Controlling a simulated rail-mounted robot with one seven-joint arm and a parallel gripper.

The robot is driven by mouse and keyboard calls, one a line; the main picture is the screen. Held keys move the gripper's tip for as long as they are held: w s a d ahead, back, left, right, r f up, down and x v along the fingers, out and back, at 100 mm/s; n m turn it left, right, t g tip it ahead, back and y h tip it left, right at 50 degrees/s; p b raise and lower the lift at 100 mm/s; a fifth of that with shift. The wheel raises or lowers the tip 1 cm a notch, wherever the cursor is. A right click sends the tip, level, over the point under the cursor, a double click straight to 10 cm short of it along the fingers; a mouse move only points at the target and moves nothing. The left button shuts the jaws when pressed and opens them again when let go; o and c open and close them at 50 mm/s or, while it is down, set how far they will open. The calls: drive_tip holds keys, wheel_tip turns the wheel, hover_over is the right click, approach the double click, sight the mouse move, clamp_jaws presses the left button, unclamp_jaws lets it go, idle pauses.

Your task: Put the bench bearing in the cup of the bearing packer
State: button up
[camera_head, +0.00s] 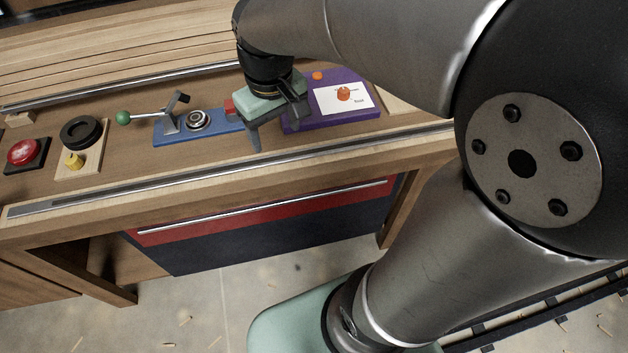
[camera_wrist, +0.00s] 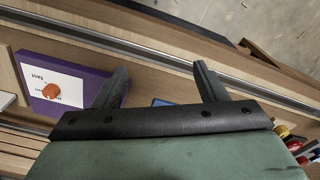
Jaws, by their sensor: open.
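A silvery round part with a dark ring (camera_head: 198,119), which looks like the bench bearing, sits on a blue base (camera_head: 172,138) with a lever and green knob. I cannot tell whether it is loose or seated in a cup. A black ring-shaped cup (camera_head: 81,132) lies on a pale wooden board with a yellow knob (camera_head: 74,160). I cannot tell for certain which fixture is the bearing packer. My gripper (camera_head: 277,122) is open and empty, right of the blue base and by the purple panel. Its spread fingers (camera_wrist: 161,70) show nothing between them; a blue edge (camera_wrist: 162,102) shows behind them.
A red push button (camera_head: 22,151) stands at the far left. A purple panel (camera_head: 299,122) with a white card and orange knob (camera_head: 344,94) is at the right, also seen in the wrist view (camera_wrist: 85,63). A metal rail (camera_head: 200,170) runs along the bench's front edge.

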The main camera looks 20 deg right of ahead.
drive_tip(key=s+d+f+m, duration=0.2)
drive_tip(key=s+f, duration=0.3)
drive_tip(key=s, duration=0.6)
drive_tip(key=shift+s+d+f+m, duration=0.15)
drive_tip(key=shift+s+d+m, duration=0.05)
drive_tip(key=shift+d+m, duration=0.25)
